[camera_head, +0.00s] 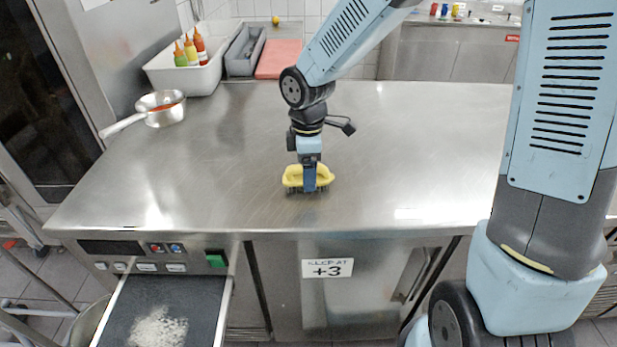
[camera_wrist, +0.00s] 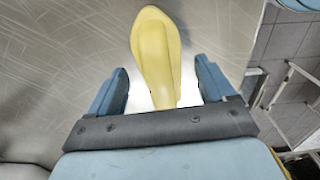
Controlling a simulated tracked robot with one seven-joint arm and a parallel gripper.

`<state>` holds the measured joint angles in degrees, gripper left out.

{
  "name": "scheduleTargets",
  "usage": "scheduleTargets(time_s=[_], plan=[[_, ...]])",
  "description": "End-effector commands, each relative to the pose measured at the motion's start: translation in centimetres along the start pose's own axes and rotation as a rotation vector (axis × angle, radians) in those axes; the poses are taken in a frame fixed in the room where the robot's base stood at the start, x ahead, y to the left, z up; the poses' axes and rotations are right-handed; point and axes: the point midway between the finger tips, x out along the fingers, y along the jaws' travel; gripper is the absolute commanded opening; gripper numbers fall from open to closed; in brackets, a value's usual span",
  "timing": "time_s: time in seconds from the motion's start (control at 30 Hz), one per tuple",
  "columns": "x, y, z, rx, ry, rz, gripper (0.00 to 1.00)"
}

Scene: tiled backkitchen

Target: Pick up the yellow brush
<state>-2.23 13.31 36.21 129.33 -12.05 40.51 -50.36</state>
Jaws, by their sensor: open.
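The yellow brush (camera_head: 292,178) lies on the steel counter, near its front edge, with dark bristles facing down. In the wrist view the brush (camera_wrist: 155,50) runs lengthwise between the fingers and beyond them. My gripper (camera_head: 310,182) points straight down over the brush, and one finger hides part of the brush's middle. In the wrist view my gripper (camera_wrist: 162,88) is open, with a finger on each side of the yellow body and a gap showing on both sides. The near end of the brush is hidden behind the gripper's dark bar.
The steel counter (camera_head: 220,150) is clear around the brush. A saucepan (camera_head: 162,108) stands at the left. A white tub (camera_head: 185,77) with sauce bottles, a grey container (camera_head: 245,50) and a red board (camera_head: 278,58) are at the back. An open drawer (camera_head: 222,310) juts out below the front edge.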

Motion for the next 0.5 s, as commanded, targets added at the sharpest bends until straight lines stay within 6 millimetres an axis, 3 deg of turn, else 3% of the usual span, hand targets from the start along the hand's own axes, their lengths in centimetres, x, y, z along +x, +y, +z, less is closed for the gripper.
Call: scheduleTargets(time_s=[0.27, 0.5], plan=[[0.2, 0.01, -0.02, 0.0, 0.0, 0.001, 0.83], [0.19, 0.01, -0.03, -0.001, 0.0, 0.001, 0.6]])
